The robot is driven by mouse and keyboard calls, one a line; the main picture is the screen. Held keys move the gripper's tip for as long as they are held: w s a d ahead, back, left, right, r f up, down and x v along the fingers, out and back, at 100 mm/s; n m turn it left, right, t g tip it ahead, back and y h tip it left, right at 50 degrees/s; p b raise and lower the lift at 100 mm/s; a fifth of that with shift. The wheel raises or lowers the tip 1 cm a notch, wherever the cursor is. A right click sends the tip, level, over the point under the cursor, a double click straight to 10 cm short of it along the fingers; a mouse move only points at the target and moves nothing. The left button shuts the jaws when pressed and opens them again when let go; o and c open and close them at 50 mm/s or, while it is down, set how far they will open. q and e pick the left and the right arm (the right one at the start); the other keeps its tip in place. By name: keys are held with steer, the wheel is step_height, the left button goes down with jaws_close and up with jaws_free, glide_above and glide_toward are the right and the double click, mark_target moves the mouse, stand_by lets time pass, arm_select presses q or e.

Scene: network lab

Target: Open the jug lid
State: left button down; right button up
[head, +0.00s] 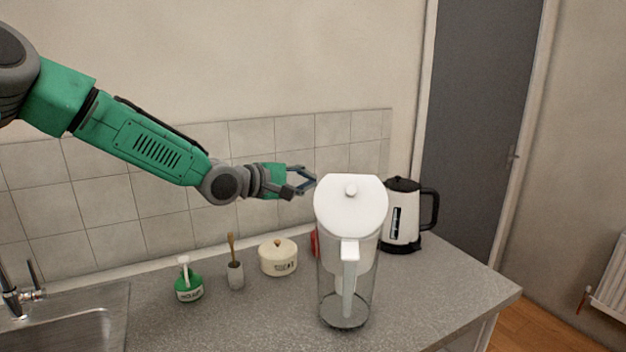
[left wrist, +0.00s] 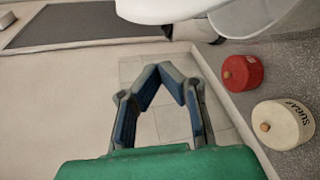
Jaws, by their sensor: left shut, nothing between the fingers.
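The jug (head: 347,250) stands upright on the counter, with a clear body and a white top and handle. The white jug top (left wrist: 175,8) shows at the upper edge there. My right gripper is not in view.
A white and black kettle (head: 401,215) stands behind the jug on the right. A cream sugar pot (head: 278,258), a red pot (left wrist: 242,72), a brush holder (head: 235,276) and a green soap bottle (head: 189,284) stand left. A sink (head: 75,318) is at the lower left.

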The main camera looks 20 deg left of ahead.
arm_select(q)
steer(key=s+d, duration=0.1)
steer(key=s+d+r, duration=0.1)
steer(key=s, duration=0.1)
steer(key=shift+d+r+p, duration=0.1)
steer(key=shift+d+p, duration=0.25)
steer(key=shift+w+a, duration=0.1)
